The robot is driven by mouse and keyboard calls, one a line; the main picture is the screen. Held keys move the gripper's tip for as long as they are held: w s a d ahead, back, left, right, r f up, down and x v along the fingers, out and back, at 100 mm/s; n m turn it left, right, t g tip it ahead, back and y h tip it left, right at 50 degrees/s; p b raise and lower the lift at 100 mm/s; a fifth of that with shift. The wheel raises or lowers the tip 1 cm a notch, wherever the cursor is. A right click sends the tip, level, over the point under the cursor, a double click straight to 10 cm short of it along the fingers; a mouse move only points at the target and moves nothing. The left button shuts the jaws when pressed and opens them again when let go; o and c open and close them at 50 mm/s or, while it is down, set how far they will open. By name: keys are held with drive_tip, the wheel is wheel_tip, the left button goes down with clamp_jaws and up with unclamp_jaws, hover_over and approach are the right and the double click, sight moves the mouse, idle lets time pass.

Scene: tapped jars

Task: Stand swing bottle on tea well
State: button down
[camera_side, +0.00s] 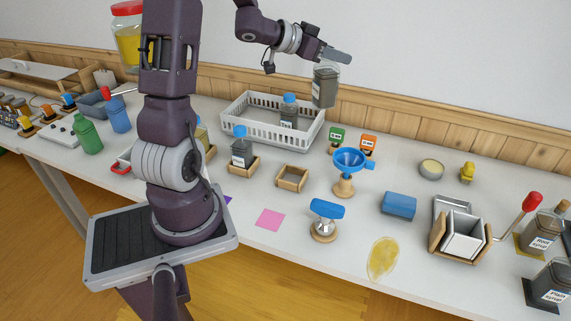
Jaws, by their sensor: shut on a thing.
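My gripper (336,57) is shut on a dark grey see-through bottle (325,88) and holds it up in the air, above and behind the right end of the white crate. The bottle hangs nearly upright, and I see no label on it. Its top is partly hidden by the gripper. An empty square wooden well (292,178) sits on the table in front of the crate. Another wooden well (244,165) to its left has a blue-capped dark bottle (241,152) standing in it. I cannot read which well is the tea one.
The white slatted crate (262,133) holds a blue-capped labelled bottle (289,110). A blue funnel on a wooden stand (344,186), green and orange tags (368,145) and a blue-topped tool (325,218) stand nearby. A pink square (270,218) and yellow spill (383,258) lie at the front.

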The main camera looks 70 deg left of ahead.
drive_tip(key=shift+s+a+f, duration=0.1)
drive_tip(key=shift+s+a, duration=0.05)
drive_tip(key=shift+a, duration=0.65)
wheel_tip(320, 180, down, 21)
drive_tip(key=shift+d, duration=0.2)
drive_tip(key=shift+f, duration=0.15)
drive_tip(key=c, duration=1.2)
unclamp_jaws()
drive_tip(key=shift+f, duration=0.1)
drive_tip(key=shift+o, duration=0.2)
